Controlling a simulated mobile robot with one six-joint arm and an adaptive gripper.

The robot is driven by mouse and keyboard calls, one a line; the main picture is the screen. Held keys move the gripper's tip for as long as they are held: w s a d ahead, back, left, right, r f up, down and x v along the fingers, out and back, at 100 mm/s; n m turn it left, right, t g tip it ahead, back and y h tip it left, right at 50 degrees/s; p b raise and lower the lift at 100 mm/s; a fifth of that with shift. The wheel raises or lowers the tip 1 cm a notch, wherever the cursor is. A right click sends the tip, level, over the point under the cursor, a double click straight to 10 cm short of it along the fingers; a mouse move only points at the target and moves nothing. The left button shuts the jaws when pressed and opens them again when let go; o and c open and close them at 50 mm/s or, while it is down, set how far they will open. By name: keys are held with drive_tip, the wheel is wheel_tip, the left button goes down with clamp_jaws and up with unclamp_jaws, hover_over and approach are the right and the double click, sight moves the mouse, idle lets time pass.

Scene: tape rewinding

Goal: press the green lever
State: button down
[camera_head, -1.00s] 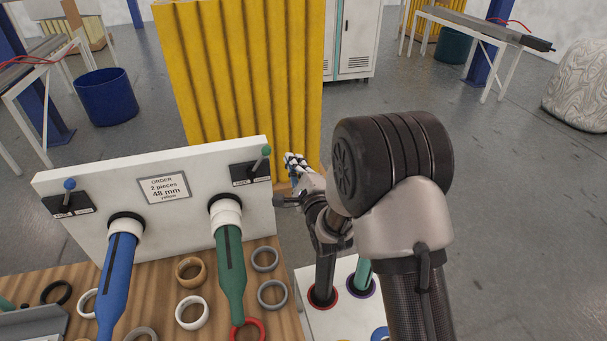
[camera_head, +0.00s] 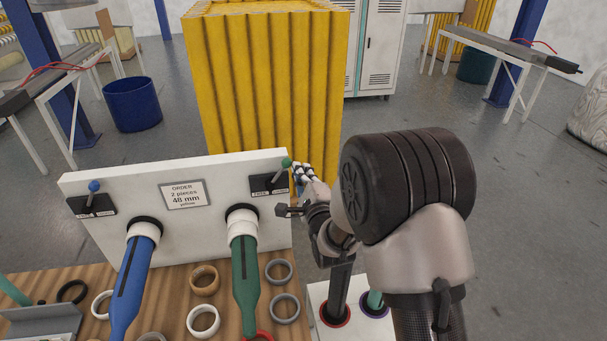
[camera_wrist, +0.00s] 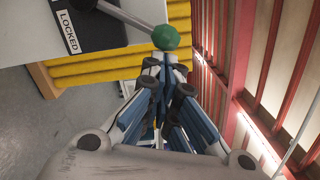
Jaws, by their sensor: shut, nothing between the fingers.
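The green lever (camera_head: 286,163) is a small green ball on a grey stem, on a black plate at the right end of the white panel (camera_head: 110,189). In the wrist view the green ball (camera_wrist: 165,38) is just beyond my fingertips, and the plate beside it reads LOCKED. My gripper (camera_head: 304,172) is shut and empty, just right of the ball in the head view. In the wrist view my gripper (camera_wrist: 166,75) points at the ball. I cannot tell whether the fingertips touch it.
A blue lever (camera_head: 94,186) sits at the panel's left end. A blue spindle (camera_head: 131,280) and a green spindle (camera_head: 244,275) stick out below. Several rings, including a tan one (camera_head: 204,280), lie on the wooden table. A yellow corrugated block (camera_head: 265,90) stands behind.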

sight(283, 163)
drive_tip(key=shift+a+r+n, duration=0.15)
drive_tip(key=shift+r+n, duration=0.1)
drive_tip(key=shift+n, duration=0.05)
drive_tip(key=a+r+n+b, duration=0.1)
drive_tip(key=n+b, duration=0.1)
drive_tip(key=s+a+r+n+b, duration=0.1)
drive_tip(key=a+n+b, duration=0.1)
drive_tip(key=a+r+n+b, duration=0.1)
drive_tip(key=n+b, duration=0.1)
drive_tip(key=shift+s+a, duration=0.15)
drive_tip(key=shift+a, duration=0.05)
drive_tip(key=shift+s+a+r+n+h+b, duration=0.1)
drive_tip(key=shift+s+a+n+b, duration=0.2)
drive_tip(key=shift+a+n+b, duration=0.55)
drive_tip(key=shift+s+a+r+n+h+b, duration=0.15)
drive_tip(key=shift+s+a+n+b, duration=0.15)
drive_tip(key=shift+a+n, duration=1.05)
drive_tip(key=shift+s+a+r+n+h+b, duration=0.1)
drive_tip(key=shift+s+a+n+b, duration=0.15)
drive_tip(key=shift+a+n+b, duration=0.8)
drive_tip(key=shift+d+n+p, duration=0.35)
drive_tip(key=shift+p, duration=0.1)
drive_tip(key=shift+r, duration=0.1)
